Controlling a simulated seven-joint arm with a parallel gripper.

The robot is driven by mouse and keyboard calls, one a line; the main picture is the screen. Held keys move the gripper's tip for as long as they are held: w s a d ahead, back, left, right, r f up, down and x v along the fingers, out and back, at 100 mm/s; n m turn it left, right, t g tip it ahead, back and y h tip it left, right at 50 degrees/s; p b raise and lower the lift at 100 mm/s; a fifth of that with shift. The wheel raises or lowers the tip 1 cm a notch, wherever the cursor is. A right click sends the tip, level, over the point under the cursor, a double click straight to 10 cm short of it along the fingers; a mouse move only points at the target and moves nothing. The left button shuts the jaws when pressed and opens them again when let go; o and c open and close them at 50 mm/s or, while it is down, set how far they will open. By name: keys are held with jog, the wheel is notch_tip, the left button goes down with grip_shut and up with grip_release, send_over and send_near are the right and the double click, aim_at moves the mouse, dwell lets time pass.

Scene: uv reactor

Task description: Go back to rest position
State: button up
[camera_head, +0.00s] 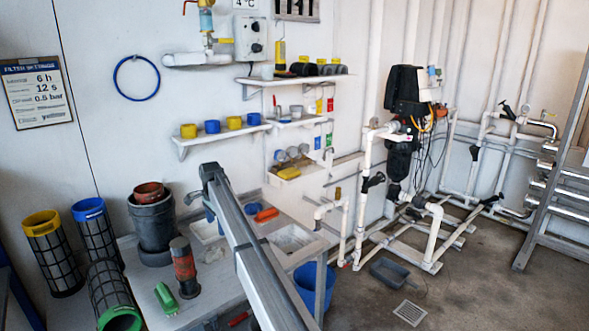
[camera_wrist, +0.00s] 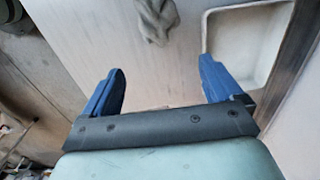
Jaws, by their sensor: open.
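My gripper (camera_wrist: 162,68) shows in the wrist view with its two blue fingers wide apart and nothing between them. It is above the pale workbench (camera_wrist: 200,125). A crumpled grey cloth (camera_wrist: 156,18) lies beyond the fingertips, apart from them. A white basin (camera_wrist: 245,45) is beside the right finger. In the head view my arm reaches from the bottom edge up over the bench (camera_head: 222,290). The arm hides most of my gripper there; a small blue part (camera_head: 209,213) shows beside its far end.
A dark pot (camera_head: 152,222), a red-and-black cylinder (camera_head: 184,265) and a green brush (camera_head: 166,298) stand or lie left of my arm. An orange item (camera_head: 266,215) and a second basin (camera_head: 292,238) are right of it. Shelves (camera_head: 290,80) hang behind. Pipework (camera_head: 400,215) stands at right.

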jog(key=w+d+f+t, duration=0.1)
jog(key=w+d, duration=0.4)
jog(key=d, duration=0.8)
jog(key=w+d+f+t, duration=0.15)
jog(key=w+d, duration=0.25)
jog(key=d, duration=0.8)
jog(key=w+d+f+t, duration=0.15)
jog(key=w+d, duration=0.35)
jog(key=d, duration=0.8)
jog(key=s+d+f, duration=0.4)
jog(key=d+f, duration=0.4)
jog(key=d, duration=0.2)
jog(key=s+d+f+n+g, duration=0.2)
jog(key=s+f+g, duration=0.1)
jog(key=s+f, duration=1.3)
jog(key=s+d+f+n+g, duration=0.2)
jog(key=s+f, duration=1.3)
jog(key=s, duration=0.2)
jog(key=s+f+n+g, duration=0.2)
jog(key=s+f+g, duration=0.1)
jog(key=s, duration=1.8)
jog(key=s+d+f+n+g, duration=0.1)
jog(key=s+f+n+g, duration=0.1)
jog(key=s, duration=1.9)
notch_tip(320, 180, down, 2)
jog(key=shift+s+d+n+g, duration=0.15)
jog(key=shift+s+n+g, duration=0.05)
jog(key=shift+n+g, duration=0.25)
